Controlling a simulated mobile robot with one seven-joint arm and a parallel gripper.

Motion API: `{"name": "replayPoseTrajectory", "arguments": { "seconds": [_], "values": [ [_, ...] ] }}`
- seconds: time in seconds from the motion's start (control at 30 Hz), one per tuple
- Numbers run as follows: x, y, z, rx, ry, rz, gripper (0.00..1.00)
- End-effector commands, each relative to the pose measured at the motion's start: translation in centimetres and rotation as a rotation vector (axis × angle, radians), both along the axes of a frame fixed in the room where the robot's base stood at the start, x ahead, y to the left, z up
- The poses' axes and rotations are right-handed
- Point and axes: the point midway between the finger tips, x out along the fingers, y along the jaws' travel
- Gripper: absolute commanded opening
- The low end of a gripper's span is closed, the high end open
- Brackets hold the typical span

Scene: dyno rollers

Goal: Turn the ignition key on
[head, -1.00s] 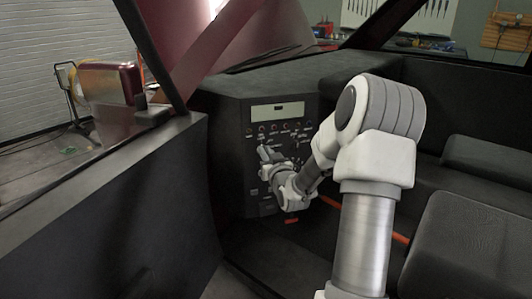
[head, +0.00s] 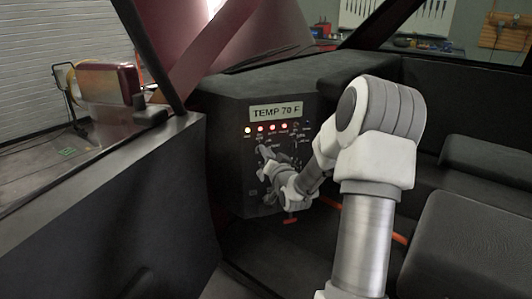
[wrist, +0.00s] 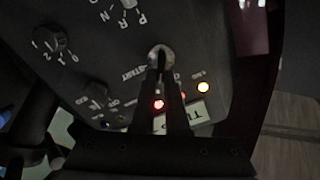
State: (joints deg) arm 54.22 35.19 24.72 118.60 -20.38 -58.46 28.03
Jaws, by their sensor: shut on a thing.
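The ignition switch (wrist: 160,50), with a round silver ring, sits on the dark dashboard panel in the wrist view, beside START lettering. My gripper (wrist: 163,68) is shut on the ignition key at this switch; the fingers hide most of the key. In the head view my gripper (head: 264,152) reaches the panel and covers the switch there. The panel display (head: 275,112) is lit and reads TEMP 70 F. A yellow lamp (head: 248,130) and several red lamps (head: 272,128) glow below it. Part of the display also shows upside down in the wrist view (wrist: 195,118).
A numbered dial (wrist: 48,40) and another knob (wrist: 95,96) lie left of the switch in the wrist view. A P-R-N selector marking is at the top. Black seats (head: 465,240) stand right of my arm, and the door (head: 110,205) is at left.

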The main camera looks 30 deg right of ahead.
Motion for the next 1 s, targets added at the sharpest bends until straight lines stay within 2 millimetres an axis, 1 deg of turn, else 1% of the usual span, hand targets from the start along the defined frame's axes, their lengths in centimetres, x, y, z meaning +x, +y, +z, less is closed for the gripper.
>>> {"name": "replayPoseTrajectory", "arguments": {
  "seconds": [0.2,0.4,0.6,0.97,1.0],
  "values": [
    [-0.01,-0.20,-0.05,0.126,-0.036,-0.001,0.00],
    [-0.03,-0.26,-0.13,0.194,-0.056,0.000,0.00],
    [-0.04,-0.29,-0.16,0.222,-0.064,0.000,0.00],
    [-0.03,-0.30,-0.15,0.224,-0.066,0.000,0.00],
    [-0.03,-0.30,-0.14,0.224,-0.066,0.000,0.17]
  ]
}}
